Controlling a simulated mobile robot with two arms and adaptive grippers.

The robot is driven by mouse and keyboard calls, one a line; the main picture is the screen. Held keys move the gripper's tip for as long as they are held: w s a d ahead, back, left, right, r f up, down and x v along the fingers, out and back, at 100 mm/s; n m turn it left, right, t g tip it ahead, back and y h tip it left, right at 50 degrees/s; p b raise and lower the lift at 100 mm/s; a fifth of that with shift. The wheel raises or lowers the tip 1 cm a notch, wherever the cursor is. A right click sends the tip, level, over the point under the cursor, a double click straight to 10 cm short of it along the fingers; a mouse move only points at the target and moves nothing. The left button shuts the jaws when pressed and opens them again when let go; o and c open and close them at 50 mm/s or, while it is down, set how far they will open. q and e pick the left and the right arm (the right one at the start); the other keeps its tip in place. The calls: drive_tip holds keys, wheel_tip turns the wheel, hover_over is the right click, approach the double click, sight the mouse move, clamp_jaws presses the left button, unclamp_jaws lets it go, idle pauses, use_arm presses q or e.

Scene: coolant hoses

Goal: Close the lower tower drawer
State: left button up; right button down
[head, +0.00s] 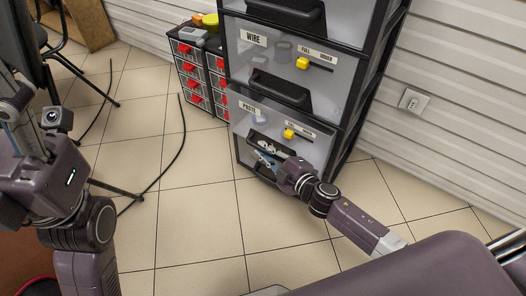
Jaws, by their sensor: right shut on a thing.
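The lower tower drawer (243,121) is the bottom drawer of a tall black-framed tower with translucent fronts. It has a white label, a yellow slider and a black handle. The fingers partly hide the handle. My left arm is at the left edge, away from the tower. Its gripper (12,112) is only partly visible and its fingers are unclear.
The drawer above (260,62) is labelled WIRE and looks shut. A small cabinet with red-handled bins (193,75) stands left of the tower. A black hose (182,140) lies on the tiled floor. A wall socket (413,101) is at the right. The floor before the tower is clear.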

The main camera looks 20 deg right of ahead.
sight(270, 143)
drive_tip(key=w+d, duration=0.2)
drive_tip(key=shift+d, duration=0.4)
drive_tip(key=c, duration=2.2)
unclamp_jaws()
drive_tip(key=shift+w, duration=0.1)
drive_tip(key=shift+s+d, duration=0.15)
drive_tip(key=shift+s, duration=0.35)
drive_tip(key=v, duration=1.1)
drive_tip(key=shift+r, duration=0.15)
